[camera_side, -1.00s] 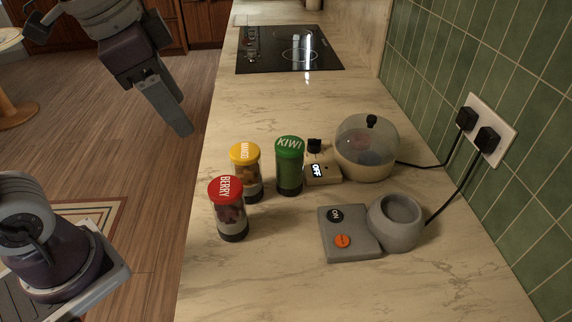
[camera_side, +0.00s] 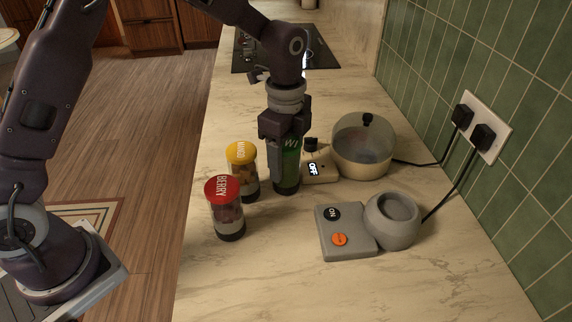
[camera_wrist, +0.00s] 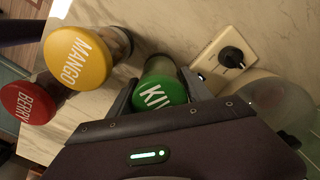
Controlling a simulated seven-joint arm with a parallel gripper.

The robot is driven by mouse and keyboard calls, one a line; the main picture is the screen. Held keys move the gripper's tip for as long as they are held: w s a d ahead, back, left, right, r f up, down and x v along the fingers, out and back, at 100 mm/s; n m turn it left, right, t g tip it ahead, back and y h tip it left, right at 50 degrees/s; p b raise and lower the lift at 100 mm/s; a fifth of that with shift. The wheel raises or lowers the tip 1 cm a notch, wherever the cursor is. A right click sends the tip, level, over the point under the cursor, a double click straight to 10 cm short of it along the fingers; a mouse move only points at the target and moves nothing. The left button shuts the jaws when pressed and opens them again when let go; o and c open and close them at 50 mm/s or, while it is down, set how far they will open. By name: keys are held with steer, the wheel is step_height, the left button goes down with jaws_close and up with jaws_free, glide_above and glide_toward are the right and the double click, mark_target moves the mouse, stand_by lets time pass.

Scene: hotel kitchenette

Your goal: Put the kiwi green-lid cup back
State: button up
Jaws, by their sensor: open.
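The kiwi cup (camera_side: 287,181), a clear jar with green contents and a green lid, stands upright on the counter. Its lid also shows in the wrist view (camera_wrist: 163,92). My gripper (camera_side: 284,158) is above and around it, pointing down. In the wrist view my gripper's two fingers (camera_wrist: 158,88) lie on either side of the green lid, open. I cannot tell whether either finger touches the cup. In the side view my gripper hides most of the lid and the cup's upper part.
The mango cup (camera_side: 243,170) and berry cup (camera_side: 226,210) stand close left. The cream OFF base (camera_side: 322,168) and clear-lidded pot (camera_side: 362,140) are close right. A grey ON panel (camera_side: 345,232) with a round grey bowl (camera_side: 391,222) sits in front. The front counter is clear.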

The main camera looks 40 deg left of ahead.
mark_target(286, 144)
step_height(286, 144, down, 3)
steer(key=shift+r, duration=0.2)
jaws_close()
steer(key=shift+r, duration=0.15)
step_height(286, 144, up, 10)
steer(key=shift+f, duration=0.2)
steer(key=shift+s+d+r, duration=0.15)
steer(key=shift+s, duration=0.05)
steer(key=s+d+m, duration=0.2)
steer(key=s+d, duration=0.1)
steer(key=s, duration=0.6)
steer(key=s+d+m, duration=0.2)
steer(key=s+d, duration=0.1)
steer(key=s, duration=0.7)
steer(key=f, duration=1)
steer(key=shift+s, duration=0.2)
